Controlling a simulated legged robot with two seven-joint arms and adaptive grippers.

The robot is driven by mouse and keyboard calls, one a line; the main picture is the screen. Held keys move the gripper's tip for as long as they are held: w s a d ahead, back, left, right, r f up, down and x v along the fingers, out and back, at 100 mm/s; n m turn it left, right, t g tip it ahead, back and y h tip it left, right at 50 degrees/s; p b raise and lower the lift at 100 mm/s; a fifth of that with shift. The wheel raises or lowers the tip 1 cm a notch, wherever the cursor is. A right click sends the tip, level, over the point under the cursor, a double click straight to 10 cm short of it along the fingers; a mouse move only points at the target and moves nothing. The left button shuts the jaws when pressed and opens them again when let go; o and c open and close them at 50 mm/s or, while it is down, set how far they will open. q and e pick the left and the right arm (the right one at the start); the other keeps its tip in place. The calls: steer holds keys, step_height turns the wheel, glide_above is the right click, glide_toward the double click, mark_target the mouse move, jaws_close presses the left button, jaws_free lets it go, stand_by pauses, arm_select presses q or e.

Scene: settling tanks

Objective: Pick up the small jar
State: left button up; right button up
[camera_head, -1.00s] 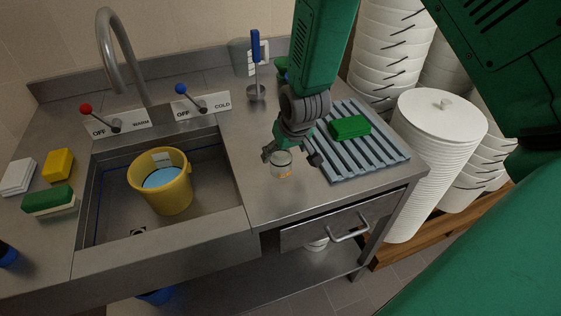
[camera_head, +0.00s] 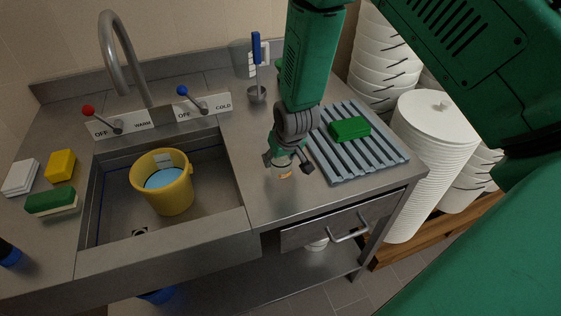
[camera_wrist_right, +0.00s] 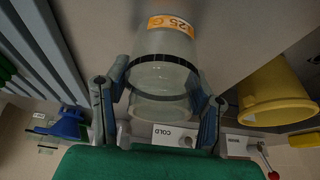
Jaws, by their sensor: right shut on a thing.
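The small jar (camera_head: 285,173) is clear glass with an orange label, at the front of the steel counter, right of the sink. In the right wrist view the jar (camera_wrist_right: 163,72) stands between the fingers, with a dark ring around it and "25 C" readable on its label. My right gripper (camera_head: 287,164) comes down over it and is shut on it, one finger on each side; the gripper also shows in the wrist view (camera_wrist_right: 160,88). The fingers partly hide the jar in the head view. I cannot tell whether its base touches the counter. My left gripper is not in view.
A ribbed grey rack (camera_head: 367,154) with a green sponge (camera_head: 349,128) stands close at the right. The sink holds a yellow bucket (camera_head: 163,196). A blue-handled ladle (camera_head: 257,72) stands behind. White bucket stacks (camera_head: 432,145) rise beyond the counter's right end. The counter's front edge is near.

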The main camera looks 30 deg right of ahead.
steer(key=shift+s, duration=0.1)
step_height(320, 180, up, 10)
steer(key=shift+f+b, duration=0.1)
steer(key=shift+b, duration=0.3)
stand_by(0.3)
stand_by(0.3)
